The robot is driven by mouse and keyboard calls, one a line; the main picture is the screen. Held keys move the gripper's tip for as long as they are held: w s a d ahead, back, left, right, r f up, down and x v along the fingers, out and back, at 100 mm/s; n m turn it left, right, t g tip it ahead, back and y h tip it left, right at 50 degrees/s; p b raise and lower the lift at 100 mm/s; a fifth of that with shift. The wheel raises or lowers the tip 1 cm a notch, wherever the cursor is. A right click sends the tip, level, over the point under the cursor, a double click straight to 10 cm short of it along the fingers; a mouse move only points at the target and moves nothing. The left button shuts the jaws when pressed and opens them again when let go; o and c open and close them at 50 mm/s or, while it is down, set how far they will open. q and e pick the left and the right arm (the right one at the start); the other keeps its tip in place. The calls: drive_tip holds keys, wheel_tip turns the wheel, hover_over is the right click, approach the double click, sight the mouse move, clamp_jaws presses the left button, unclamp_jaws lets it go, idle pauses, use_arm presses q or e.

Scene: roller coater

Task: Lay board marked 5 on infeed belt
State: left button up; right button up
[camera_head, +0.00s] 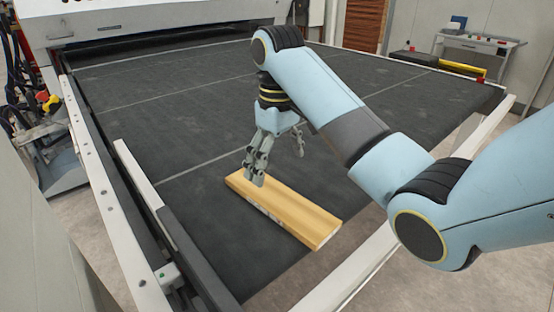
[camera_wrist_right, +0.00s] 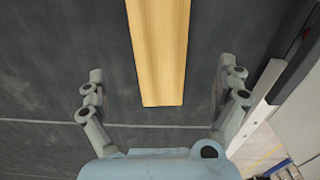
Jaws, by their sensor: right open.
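A light wooden board (camera_head: 290,212) lies flat on the dark infeed belt (camera_head: 205,205) near its front edge in the head view. A small pale label shows on its long side, but I cannot read a number. My right gripper (camera_head: 277,168) is open above and just beyond the board's far left end. In the right wrist view the board (camera_wrist_right: 160,50) runs up from between the open fingers of the gripper (camera_wrist_right: 165,85), with clear gaps on both sides, and nothing is held. My left gripper is not in view.
The belt has pale cross lines and runs back to the white machine (camera_head: 150,20). A white side rail (camera_head: 105,190) borders it on the left, and another rail (camera_head: 345,280) is at the front right. A side table (camera_head: 480,42) stands at the far right. The belt around the board is clear.

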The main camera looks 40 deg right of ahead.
drive_tip(key=b, duration=0.3)
hover_over(278, 198)
wheel_tip(278, 198, down, 4)
drive_tip(key=shift+f, duration=0.1)
wheel_tip(278, 198, down, 3)
drive_tip(key=shift+f+p, duration=0.1)
drive_tip(key=shift+p, duration=0.45)
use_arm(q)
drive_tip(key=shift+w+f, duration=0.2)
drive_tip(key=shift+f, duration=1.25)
use_arm(e)
drive_tip(key=shift+w+f, duration=0.1)
drive_tip(key=shift+f, duration=0.55)
